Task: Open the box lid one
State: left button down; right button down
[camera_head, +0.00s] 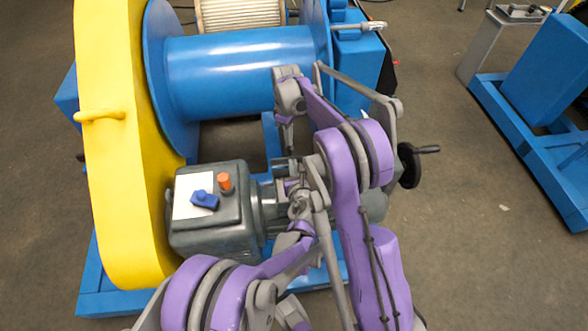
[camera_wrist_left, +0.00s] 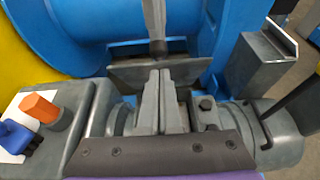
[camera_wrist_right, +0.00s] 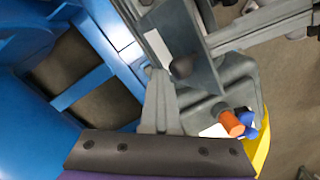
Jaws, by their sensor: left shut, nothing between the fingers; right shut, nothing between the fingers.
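A dark grey-green box (camera_head: 215,240) sits beside the yellow guard, with a white plate (camera_head: 187,190), a blue handle (camera_head: 205,200) and an orange knob (camera_head: 224,183) on top. No raised lid shows on it; I cannot tell where a lid seam runs. In the left wrist view, my left gripper (camera_wrist_left: 160,78) is shut and empty, over the machinery right of the box. My right gripper (camera_wrist_right: 160,78) is shut and empty in the right wrist view, with the orange knob (camera_wrist_right: 232,124) to its right. In the head view both grippers are close together, partly hidden by arm links.
The yellow guard (camera_head: 115,160) stands left of the box and a blue drum (camera_head: 240,65) behind it. A black crank handle (camera_head: 412,165) is at the right. Open floor (camera_head: 460,210) lies between it and another blue frame (camera_head: 520,130).

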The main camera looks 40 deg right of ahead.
pick_arm(q)
jog(key=shift+w+d, duration=0.1)
jog(key=shift+w, duration=0.1)
pick_arm(e)
jog(key=shift+s+a, duration=0.2)
jog(key=shift+s, duration=0.1)
